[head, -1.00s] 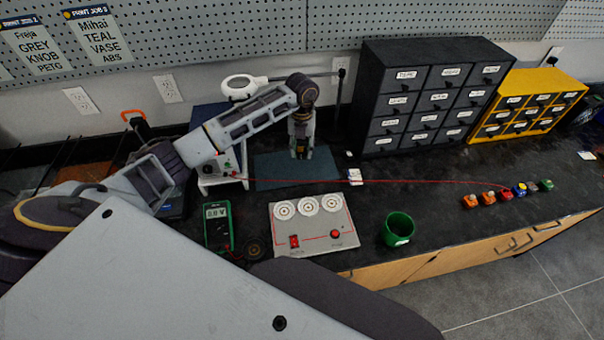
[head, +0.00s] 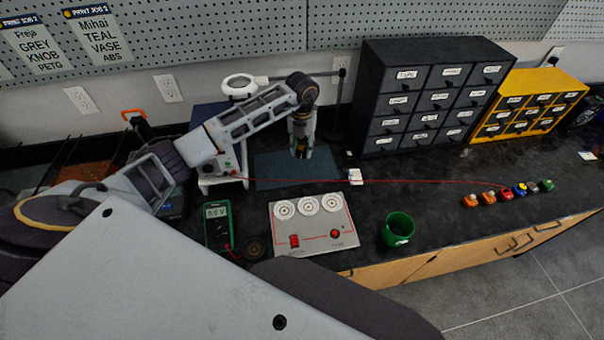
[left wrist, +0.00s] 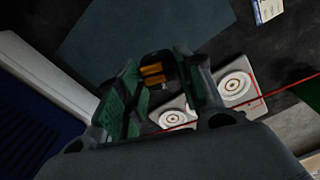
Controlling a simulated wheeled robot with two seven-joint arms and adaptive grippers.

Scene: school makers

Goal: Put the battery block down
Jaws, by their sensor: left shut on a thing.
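My left gripper (head: 301,152) points down over the dark blue-green mat (head: 268,172) at the back of the bench. It is shut on the battery block, a small dark thing with orange-yellow parts. In the left wrist view the battery block (left wrist: 153,74) shows between the green-padded fingers of my left gripper (left wrist: 160,95). The fingers hide much of it. I cannot tell whether the block touches the mat. My right gripper is not in view.
A grey panel (head: 318,226) with three white dials stands in front of the mat, beside a green multimeter (head: 217,228) and a green cup (head: 398,229). A red wire (head: 400,180) crosses the bench. Black drawers (head: 430,95) stand right of the mat.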

